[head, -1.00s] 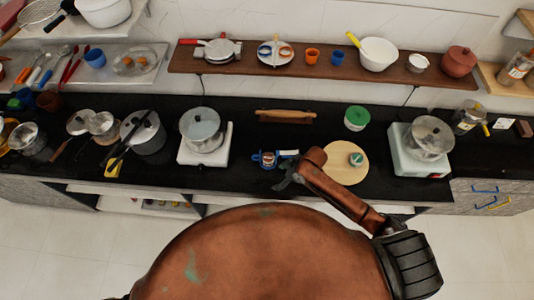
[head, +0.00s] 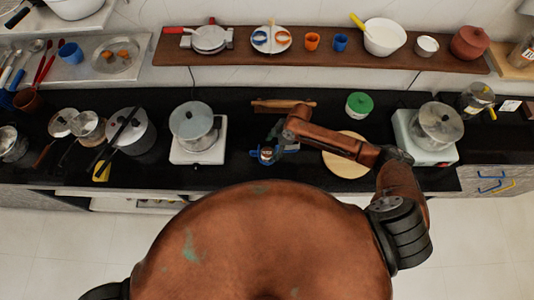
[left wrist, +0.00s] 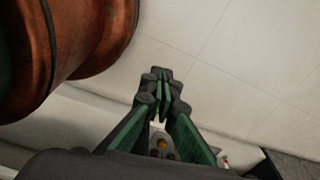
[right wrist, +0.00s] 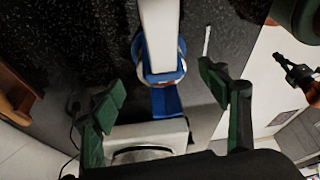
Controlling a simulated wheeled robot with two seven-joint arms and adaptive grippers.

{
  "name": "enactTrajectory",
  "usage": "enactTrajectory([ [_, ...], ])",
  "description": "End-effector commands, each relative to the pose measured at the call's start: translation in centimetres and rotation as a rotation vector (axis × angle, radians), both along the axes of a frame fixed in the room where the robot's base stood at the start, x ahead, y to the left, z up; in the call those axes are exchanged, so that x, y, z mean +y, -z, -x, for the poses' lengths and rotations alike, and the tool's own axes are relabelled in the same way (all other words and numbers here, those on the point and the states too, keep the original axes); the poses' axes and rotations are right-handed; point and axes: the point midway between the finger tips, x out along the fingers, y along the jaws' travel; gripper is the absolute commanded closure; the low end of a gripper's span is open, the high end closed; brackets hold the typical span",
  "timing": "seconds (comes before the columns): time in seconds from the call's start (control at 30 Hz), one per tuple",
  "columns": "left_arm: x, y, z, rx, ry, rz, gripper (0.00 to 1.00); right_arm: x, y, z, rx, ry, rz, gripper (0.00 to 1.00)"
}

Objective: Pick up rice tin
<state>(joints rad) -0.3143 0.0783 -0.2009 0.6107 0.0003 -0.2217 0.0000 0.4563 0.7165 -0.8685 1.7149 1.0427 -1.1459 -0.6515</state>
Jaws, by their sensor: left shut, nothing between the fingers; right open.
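No label shows which thing is the rice tin. A white tin with a green lid (head: 358,105) stands upright at the back of the black counter in the head view. My right gripper (right wrist: 163,86) is open, its fingers apart on either side of a blue and white object (right wrist: 160,78) in the right wrist view; I cannot tell whether they touch it. In the head view, a blue item (head: 266,155) lies beside the right gripper, partly covered. My left gripper (left wrist: 161,78) is shut and empty over the pale floor, away from the counter.
A round wooden board (head: 345,166) lies partly under my right arm. Pots on white stoves stand left (head: 193,122) and right (head: 437,122). A rolling pin (head: 275,105) lies behind the gripper. A wooden shelf (head: 360,58) holds bowls and cups above the counter.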

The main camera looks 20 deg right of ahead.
Motion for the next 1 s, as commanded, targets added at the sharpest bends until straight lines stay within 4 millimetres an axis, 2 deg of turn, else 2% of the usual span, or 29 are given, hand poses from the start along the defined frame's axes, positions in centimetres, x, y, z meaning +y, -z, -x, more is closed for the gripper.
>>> enactTrajectory([
  [0.13, 0.0, -1.0, -0.1, -0.001, 0.001, -0.001, 1.0, 1.0, 1.9, 0.1, 0.003, 0.001, -0.001, 0.31],
  [0.3, 0.0, -1.2, -1.9, -0.024, 0.004, 0.001, 1.0, 1.6, 3.8, -0.1, 0.001, 0.0, 0.001, 0.31],
  [0.43, 0.0, -1.3, -3.1, -0.04, 0.007, 0.001, 1.0, 1.8, 4.1, -0.1, 0.0, -0.001, 0.0, 0.31],
  [0.57, 0.0, -1.3, -3.3, -0.042, 0.008, 0.001, 1.0, 1.8, 4.1, -0.1, 0.0, -0.001, 0.0, 0.31],
  [1.0, 0.2, -1.2, -1.5, -0.018, 0.003, -0.001, 1.0, 1.7, 4.1, -0.1, 0.0, 0.0, 0.0, 0.6],
])
